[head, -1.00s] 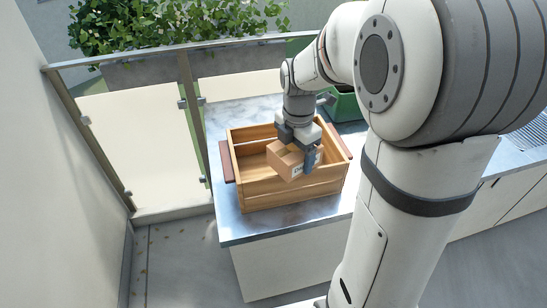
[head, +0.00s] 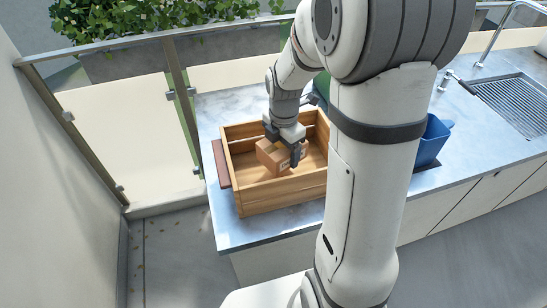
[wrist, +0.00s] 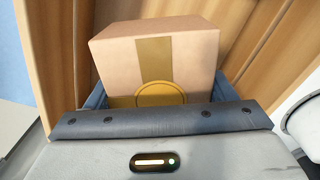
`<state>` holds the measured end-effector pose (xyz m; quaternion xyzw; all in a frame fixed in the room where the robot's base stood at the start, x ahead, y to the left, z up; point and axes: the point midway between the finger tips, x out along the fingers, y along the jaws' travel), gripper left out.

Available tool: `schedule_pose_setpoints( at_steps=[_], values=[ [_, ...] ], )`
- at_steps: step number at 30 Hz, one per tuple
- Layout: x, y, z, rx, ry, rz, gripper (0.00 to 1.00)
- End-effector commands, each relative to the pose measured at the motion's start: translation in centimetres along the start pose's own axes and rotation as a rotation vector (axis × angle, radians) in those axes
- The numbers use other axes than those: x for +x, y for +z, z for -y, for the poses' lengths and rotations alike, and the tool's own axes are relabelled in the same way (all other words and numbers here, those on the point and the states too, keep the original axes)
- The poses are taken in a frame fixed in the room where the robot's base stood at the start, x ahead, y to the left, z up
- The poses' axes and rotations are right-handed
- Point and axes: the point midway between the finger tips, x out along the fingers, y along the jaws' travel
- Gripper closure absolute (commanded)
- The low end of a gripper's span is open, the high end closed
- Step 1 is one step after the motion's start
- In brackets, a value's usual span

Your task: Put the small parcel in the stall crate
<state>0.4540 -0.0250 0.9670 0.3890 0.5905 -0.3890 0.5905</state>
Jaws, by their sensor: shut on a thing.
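The small parcel (head: 275,155) is a brown cardboard box with a tape strip. My gripper (head: 287,152) is shut on it from above. I cannot tell whether the parcel touches the crate floor.
The crate stands on a marble-topped counter (head: 225,110). A blue container (head: 432,140) and a sink with a drain grid (head: 505,100) lie to the right. My arm hides the counter's middle.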

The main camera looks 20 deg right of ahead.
Motion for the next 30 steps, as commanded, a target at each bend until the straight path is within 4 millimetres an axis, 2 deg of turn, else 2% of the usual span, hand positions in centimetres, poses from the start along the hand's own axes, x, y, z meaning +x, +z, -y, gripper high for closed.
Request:
schedule_pose_setpoints(
  at_steps=[3, 7, 30],
  values=[
    [1.8, 0.1, 0.1, 0.004, -0.004, -0.002, 0.60],
    [3.0, 0.2, 0.1, 0.006, -0.002, -0.001, 0.60],
    [4.2, 0.3, 0.2, 0.010, 0.000, 0.000, 0.60]
  ],
)
